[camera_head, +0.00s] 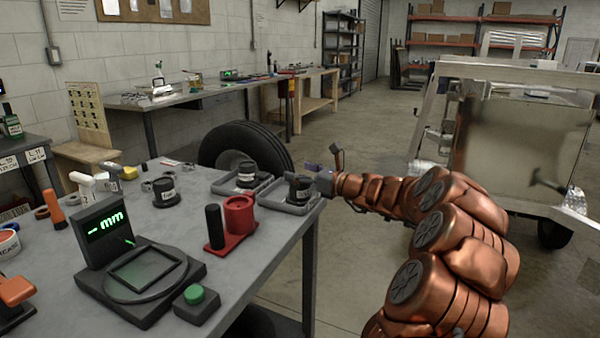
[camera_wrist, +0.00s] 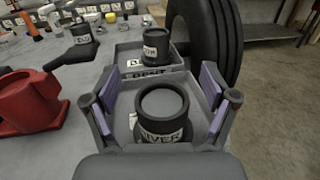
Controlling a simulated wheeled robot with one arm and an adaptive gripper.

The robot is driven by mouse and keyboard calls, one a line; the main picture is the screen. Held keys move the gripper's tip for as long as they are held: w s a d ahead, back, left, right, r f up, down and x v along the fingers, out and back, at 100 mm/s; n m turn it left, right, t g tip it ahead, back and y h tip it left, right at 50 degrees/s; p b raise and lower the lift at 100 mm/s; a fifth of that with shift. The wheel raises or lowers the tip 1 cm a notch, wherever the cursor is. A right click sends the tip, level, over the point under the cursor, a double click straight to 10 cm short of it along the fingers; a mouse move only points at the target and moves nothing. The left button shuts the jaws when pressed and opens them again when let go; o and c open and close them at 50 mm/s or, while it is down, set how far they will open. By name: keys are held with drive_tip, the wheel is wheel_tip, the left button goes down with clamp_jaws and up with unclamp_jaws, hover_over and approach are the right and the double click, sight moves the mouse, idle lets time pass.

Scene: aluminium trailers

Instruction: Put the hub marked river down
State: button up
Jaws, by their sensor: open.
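The hub marked river is a black stepped cylinder with a white label (camera_wrist: 163,131), upright in a grey tray (camera_wrist: 125,112). In the head view the hub (camera_head: 299,188) stands in the tray (camera_head: 291,208) at the table's right edge. My gripper (camera_wrist: 170,86) is open, with its purple-padded fingers on either side of the hub and a visible gap on each side. In the head view my gripper (camera_head: 322,180) reaches in from the right at the tray.
A second tray (camera_wrist: 128,58), its label partly reading "DENT", holds another black hub (camera_wrist: 155,48) just behind. A third hub (camera_head: 166,193) stands on the table. A red fixture (camera_head: 238,222) and a scale (camera_head: 145,270) are nearer. A tyre (camera_head: 240,140) stands beyond the table.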

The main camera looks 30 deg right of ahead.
drive_tip(key=shift+d+r, duration=0.1)
drive_tip(key=shift+r, duration=0.35)
drive_tip(key=shift+s+r, duration=0.15)
drive_tip(key=shift+r, duration=0.05)
drive_tip(key=p+v, duration=0.1)
drive_tip(key=v, duration=1)
drive_tip(key=shift+s, duration=0.35)
